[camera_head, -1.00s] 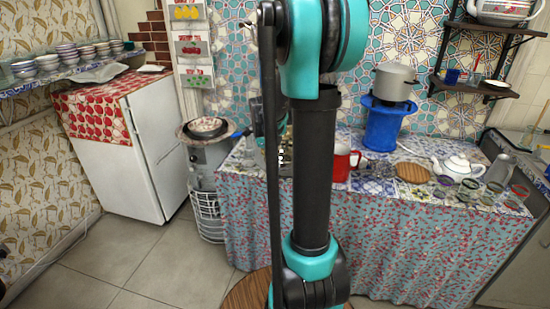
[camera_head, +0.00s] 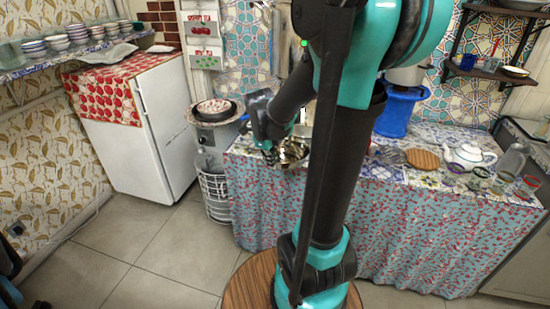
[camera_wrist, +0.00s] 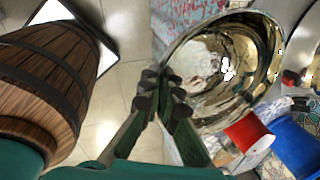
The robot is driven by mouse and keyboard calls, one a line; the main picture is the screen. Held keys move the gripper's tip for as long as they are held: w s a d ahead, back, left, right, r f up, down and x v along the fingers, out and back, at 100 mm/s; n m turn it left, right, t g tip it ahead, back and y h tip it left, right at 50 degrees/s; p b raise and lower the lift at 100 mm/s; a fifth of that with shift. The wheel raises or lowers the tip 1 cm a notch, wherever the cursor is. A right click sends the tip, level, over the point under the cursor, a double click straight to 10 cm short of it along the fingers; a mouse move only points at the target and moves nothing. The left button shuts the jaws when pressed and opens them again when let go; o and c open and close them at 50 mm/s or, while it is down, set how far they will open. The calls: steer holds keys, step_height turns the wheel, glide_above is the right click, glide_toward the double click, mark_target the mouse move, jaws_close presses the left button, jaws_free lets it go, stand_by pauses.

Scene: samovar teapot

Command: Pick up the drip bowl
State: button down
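The drip bowl (camera_head: 293,153) is a shiny brass-coloured bowl at the left front part of the cloth-covered table in the head view, partly hidden by my arm. It fills the upper middle of the wrist view (camera_wrist: 212,62), its hollow facing the camera. My gripper (camera_head: 268,148) is at the bowl's left side. In the wrist view my two fingers (camera_wrist: 161,78) are close together, with their tips at the bowl's near left rim. They look shut on that rim, though the contact itself is hard to see. Whether the bowl touches the table is hidden.
A white teapot (camera_head: 468,153) and glasses stand farther right on the table. A wire basket (camera_head: 217,197) stands left of the table. The tiled floor (camera_head: 150,250) at left is clear.

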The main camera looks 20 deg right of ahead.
steer(key=shift+s+a, duration=0.45)
steer(key=shift+s, duration=0.3)
steer(key=shift+a, duration=0.1)
stand_by(1.5)
steer(key=w+a+f+n+g+y, duration=0.1)
steer(key=w+f+n, duration=0.6)
steer(key=n, duration=0.7)
steer(key=w+a+f+n+y, duration=0.1)
steer(key=w+f+n+y, duration=0.3)
steer(key=n, duration=0.9)
steer(key=shift+w+a+f+n+g, duration=0.25)
steer(key=shift+w+f+n+g, duration=0.15)
steer(key=shift+w+f, duration=1.5)
steer(key=shift+s+f, duration=0.25)
steer(key=shift+s, duration=0.15)
